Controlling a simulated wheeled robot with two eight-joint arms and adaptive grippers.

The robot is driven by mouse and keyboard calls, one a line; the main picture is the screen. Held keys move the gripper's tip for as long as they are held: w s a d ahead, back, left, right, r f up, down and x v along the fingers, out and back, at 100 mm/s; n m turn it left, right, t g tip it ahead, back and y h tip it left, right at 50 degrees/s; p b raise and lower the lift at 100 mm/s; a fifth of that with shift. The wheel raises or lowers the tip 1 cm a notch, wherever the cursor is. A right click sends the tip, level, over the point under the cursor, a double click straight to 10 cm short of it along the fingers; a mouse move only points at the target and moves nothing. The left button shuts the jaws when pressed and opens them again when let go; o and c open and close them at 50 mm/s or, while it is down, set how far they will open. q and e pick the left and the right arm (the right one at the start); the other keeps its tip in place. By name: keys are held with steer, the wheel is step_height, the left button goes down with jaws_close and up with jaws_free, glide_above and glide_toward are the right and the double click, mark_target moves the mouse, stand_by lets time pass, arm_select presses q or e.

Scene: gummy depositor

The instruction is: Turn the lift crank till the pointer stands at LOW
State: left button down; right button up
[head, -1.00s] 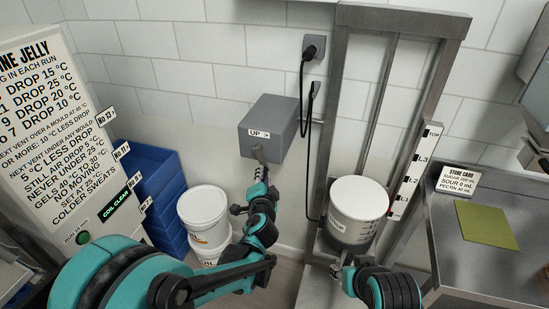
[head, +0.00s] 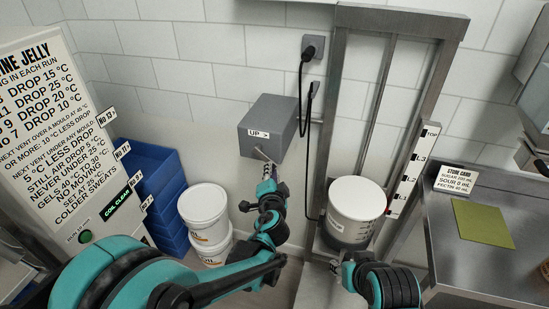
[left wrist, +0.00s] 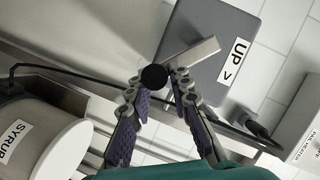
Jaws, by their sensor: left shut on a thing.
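The lift crank (head: 261,154) sticks out below a grey box (head: 268,125) marked "UP >" on the wall. My left gripper (head: 267,173) is shut on the crank's handle. In the left wrist view the handle's dark round end (left wrist: 153,77) shows between the fingers, beside the flat crank arm (left wrist: 193,58). A white bucket (head: 357,197), labelled SYRUP in the left wrist view (left wrist: 15,143), stands on the lift. The upright scale (head: 413,170) reads TOP, L3, L2, L1 downward; the pointer is too small to make out, with red near the scale's lower end. My right gripper (head: 336,267) is low before the lift.
Two stacked white buckets (head: 205,219) and blue crates (head: 160,190) stand left of my left arm. Black cables (head: 304,80) hang right of the grey box. A steel table (head: 460,255) with a green mat (head: 485,226) is at right.

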arm_select(q)
steer(key=c, duration=2.1)
jaws_free()
steer(key=shift+s+d+r+p, duration=0.15)
steer(key=shift+r+p, duration=0.9)
steer(key=shift+r, duration=0.35)
steer(key=shift+c, duration=0.2)
steer(key=shift+f, duration=0.1)
steer(key=shift+c, duration=0.3)
steer(key=shift+a, duration=0.2)
jaws_close()
steer(key=shift+r, duration=0.3)
steer(key=o, duration=0.7)
jaws_free()
steer(key=o, duration=0.6)
steer(key=shift+a, duration=0.15)
steer(key=shift+s+d, duration=0.1)
steer(key=shift+d, duration=0.15)
